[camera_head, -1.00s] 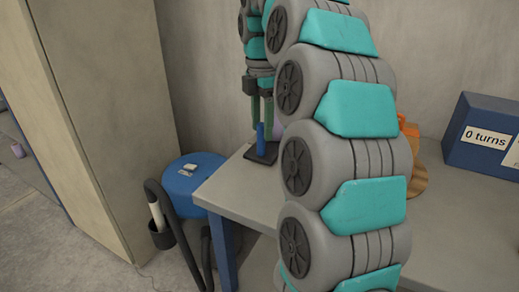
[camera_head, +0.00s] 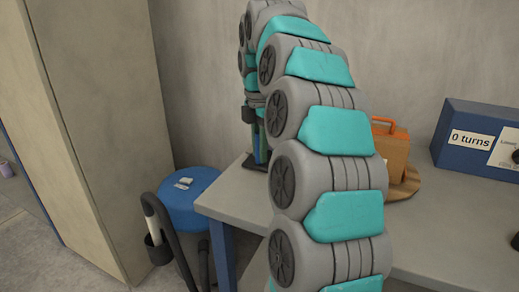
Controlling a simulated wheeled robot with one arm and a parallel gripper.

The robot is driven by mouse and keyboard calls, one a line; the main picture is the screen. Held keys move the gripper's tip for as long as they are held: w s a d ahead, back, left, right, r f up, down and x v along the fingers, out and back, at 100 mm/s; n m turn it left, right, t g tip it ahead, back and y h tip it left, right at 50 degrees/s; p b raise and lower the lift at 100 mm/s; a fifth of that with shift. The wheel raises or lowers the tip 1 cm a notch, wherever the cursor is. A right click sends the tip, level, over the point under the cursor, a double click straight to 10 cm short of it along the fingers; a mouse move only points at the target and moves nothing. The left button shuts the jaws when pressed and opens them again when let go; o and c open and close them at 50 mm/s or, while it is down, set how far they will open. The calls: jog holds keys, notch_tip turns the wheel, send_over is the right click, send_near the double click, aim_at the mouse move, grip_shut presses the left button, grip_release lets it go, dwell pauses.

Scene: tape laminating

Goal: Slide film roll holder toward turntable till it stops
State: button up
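The film roll holder (camera_head: 250,162) shows as a dark base with a blue upright at the far left end of the grey table; most of it is behind my arm. My gripper (camera_head: 260,154) points down at the blue upright, its fingers beside it. My arm hides much of the fingers, so I cannot tell whether they are closed on the upright. The turntable (camera_head: 412,188) is a round wooden disc to the right on the table, partly hidden by my arm. An orange-brown box with a handle (camera_head: 393,148) stands on it.
A blue box labelled "0 turns" (camera_head: 468,137) stands at the back right of the table (camera_head: 440,215). A blue round stool (camera_head: 190,207) with small items stands left of the table. A tall beige cabinet (camera_head: 100,120) is further left.

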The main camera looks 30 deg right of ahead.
grip_shut()
dwell(0.9)
